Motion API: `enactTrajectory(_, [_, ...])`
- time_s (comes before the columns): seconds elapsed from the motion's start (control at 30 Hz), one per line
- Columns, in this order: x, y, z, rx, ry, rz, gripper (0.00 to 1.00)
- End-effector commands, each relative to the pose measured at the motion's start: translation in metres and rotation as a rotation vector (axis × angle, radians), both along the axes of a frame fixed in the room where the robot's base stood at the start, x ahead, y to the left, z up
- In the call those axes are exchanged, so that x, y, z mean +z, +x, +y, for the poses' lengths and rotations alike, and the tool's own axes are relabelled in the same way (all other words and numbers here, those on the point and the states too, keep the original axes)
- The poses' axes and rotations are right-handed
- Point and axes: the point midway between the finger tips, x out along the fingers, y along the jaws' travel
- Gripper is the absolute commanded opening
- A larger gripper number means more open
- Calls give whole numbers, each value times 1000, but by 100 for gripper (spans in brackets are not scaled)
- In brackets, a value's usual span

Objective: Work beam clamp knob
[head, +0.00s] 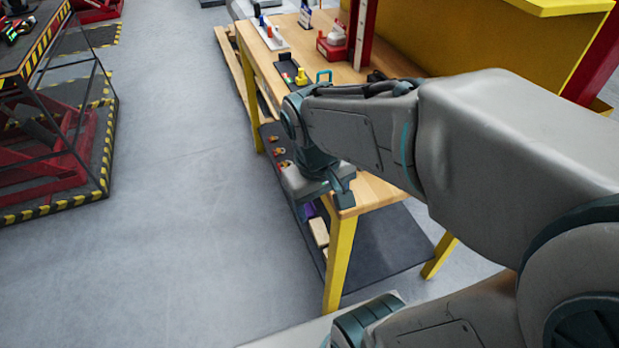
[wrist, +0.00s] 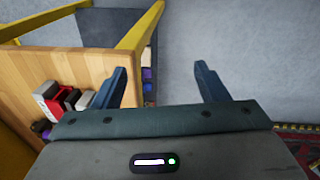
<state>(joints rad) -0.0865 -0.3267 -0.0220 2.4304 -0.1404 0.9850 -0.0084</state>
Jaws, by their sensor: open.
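I cannot make out a beam clamp knob for certain in either view. In the head view, a small yellow piece (head: 301,77) stands by a dark tray on the wooden workbench (head: 375,192), with a teal loop-shaped piece (head: 323,75) beside it. My gripper (head: 343,194) is at the bench's near left corner, and my arm hides part of the bench top. In the wrist view, my gripper (wrist: 160,80) is open, its two fingers wide apart with nothing between them. The bench edge and floor lie beyond the fingers.
A red caddy (head: 333,47) with bottles stands farther back on the bench. Red, white and black items (wrist: 66,98) on the bench show in the wrist view. A lower dark shelf (head: 385,255) holds small items. A striped, mesh-sided stand (head: 62,140) is left; open floor lies between.

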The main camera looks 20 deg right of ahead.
Motion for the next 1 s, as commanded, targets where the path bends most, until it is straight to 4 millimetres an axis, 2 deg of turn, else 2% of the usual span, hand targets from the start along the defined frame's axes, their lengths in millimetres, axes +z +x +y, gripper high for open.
enactTrajectory(0.2, [6, -8, 4, -75, 67, -104, 67])
enactTrajectory(0.5, [11, -12, 7, -123, 110, -171, 67])
enactTrajectory(0.87, [10, -13, 7, -122, 111, -170, 67])
enactTrajectory(1.0, [0, -11, 7, -58, 81, -108, 67])
